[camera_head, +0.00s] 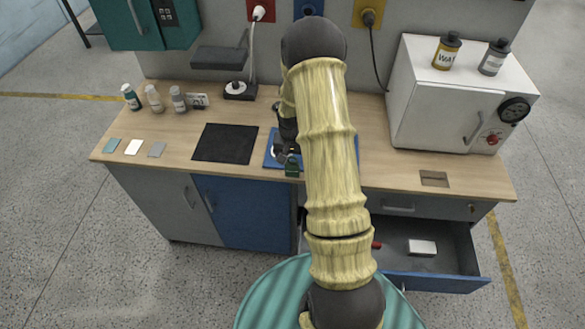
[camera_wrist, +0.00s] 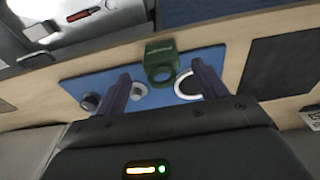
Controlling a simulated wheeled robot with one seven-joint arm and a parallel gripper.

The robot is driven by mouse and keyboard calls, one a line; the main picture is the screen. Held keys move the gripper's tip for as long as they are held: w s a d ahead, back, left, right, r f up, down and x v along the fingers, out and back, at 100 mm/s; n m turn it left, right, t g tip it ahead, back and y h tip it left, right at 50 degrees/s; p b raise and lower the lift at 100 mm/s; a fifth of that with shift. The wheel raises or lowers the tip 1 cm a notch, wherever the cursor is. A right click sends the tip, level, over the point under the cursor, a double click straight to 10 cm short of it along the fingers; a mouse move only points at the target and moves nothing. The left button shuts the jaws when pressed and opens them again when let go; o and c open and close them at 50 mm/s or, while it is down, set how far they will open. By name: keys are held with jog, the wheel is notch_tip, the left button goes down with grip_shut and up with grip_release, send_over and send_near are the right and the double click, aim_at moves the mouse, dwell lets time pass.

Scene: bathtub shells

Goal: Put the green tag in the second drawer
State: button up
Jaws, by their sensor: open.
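The green tag (camera_head: 292,166) is at the front edge of the blue mat (camera_head: 270,162) on the counter. In the wrist view the green tag (camera_wrist: 161,62) stands out between the two fingers, with a ring-like lower part. My gripper (camera_wrist: 163,82) is open, one finger on either side of the tag, and I cannot tell if they touch it. In the head view my gripper (camera_head: 287,150) is just behind the tag, partly hidden by my arm. The second drawer (camera_head: 440,283), below a shut top drawer (camera_head: 397,208), is pulled open. A white box (camera_head: 422,247) and a red item (camera_head: 376,245) lie in it.
A black mat (camera_head: 225,143) lies left of the blue mat. A white cabinet (camera_head: 440,110) with two canisters on top stands at the right. The counter between is fairly clear.

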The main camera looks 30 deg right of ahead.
aim_at(293, 163)
jog(key=shift+w+d+f+p, duration=0.15)
jog(key=shift+f+p, duration=0.35)
jog(key=shift+f, duration=0.6)
jog(key=shift+w+a+f+p, duration=0.15)
jog(key=shift+f+p, duration=0.3)
jog(key=shift+f, duration=0.6)
jog(key=shift+d, duration=0.1)
jog(key=shift+c, duration=0.2)
jog(key=c, duration=1.1)
jog(key=shift+r, duration=0.15)
notch_tip(293, 163, up, 10)
jog(key=b, duration=0.3)
